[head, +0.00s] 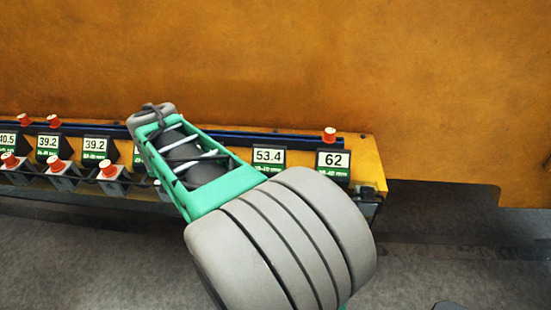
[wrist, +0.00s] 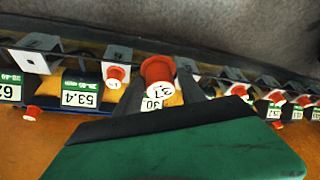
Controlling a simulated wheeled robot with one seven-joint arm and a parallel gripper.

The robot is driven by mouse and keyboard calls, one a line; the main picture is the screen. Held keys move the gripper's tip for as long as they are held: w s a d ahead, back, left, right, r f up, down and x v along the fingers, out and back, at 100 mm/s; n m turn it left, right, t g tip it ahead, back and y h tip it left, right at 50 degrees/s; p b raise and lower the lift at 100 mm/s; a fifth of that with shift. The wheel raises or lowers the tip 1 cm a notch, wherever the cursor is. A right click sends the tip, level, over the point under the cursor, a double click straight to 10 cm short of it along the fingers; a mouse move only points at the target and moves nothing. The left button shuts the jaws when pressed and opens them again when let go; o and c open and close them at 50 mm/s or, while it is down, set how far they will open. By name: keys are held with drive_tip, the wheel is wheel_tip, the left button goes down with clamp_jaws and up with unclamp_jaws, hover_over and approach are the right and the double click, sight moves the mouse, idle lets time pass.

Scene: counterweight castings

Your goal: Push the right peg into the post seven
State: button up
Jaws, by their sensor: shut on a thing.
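My gripper (wrist: 160,92) is shut on a red peg (wrist: 158,71) with a pale numbered end, in the wrist view. The held peg is in front of a sign partly reading 30 and close to a dark post (wrist: 187,66); I cannot tell whether it touches or enters it. A smaller red peg (wrist: 115,74) is at the neighbouring post (wrist: 117,54). The end post (wrist: 39,45) shows a square hole and no peg. Which post is seven cannot be read. In the head view my arm hides the gripper and the held peg.
An orange rack (head: 366,160) carries several signs, including 53.4 (head: 267,157) and 62 (head: 333,162). Red pegs stand at the back right (head: 329,134) and in several front posts at the left (head: 108,168). An orange wall (head: 430,80) rises behind; grey floor lies in front.

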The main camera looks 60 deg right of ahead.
drive_tip(key=s+d+f+m+g+h+b, duration=0.1)
drive_tip(key=s+d+m+g, duration=0.1)
drive_tip(key=s+d+m, duration=0.4)
drive_tip(key=s+d+f+m+g+b, duration=0.1)
drive_tip(key=s+d+m, duration=0.6)
drive_tip(key=s+d, duration=0.8)
drive_tip(key=d+g+b, duration=0.1)
drive_tip(key=d, duration=0.3)
drive_tip(key=shift+d+m+g+h, duration=0.3)
drive_tip(key=shift+d+g+h, duration=0.05)
drive_tip(key=shift+g+h, duration=0.05)
drive_tip(key=shift+a+b, duration=0.15)
drive_tip(key=shift+b, duration=0.3)
wheel_tip(320, 180, down, 6)
drive_tip(key=b, duration=0.5)
drive_tip(key=shift+r, duration=0.1)
drive_tip(key=shift+f+b, duration=2.05)
drive_tip(key=shift+f, duration=0.15)
drive_tip(key=o, duration=1.5)
drive_tip(key=shift+c, duration=0.2)
drive_tip(key=shift+r, duration=0.1)
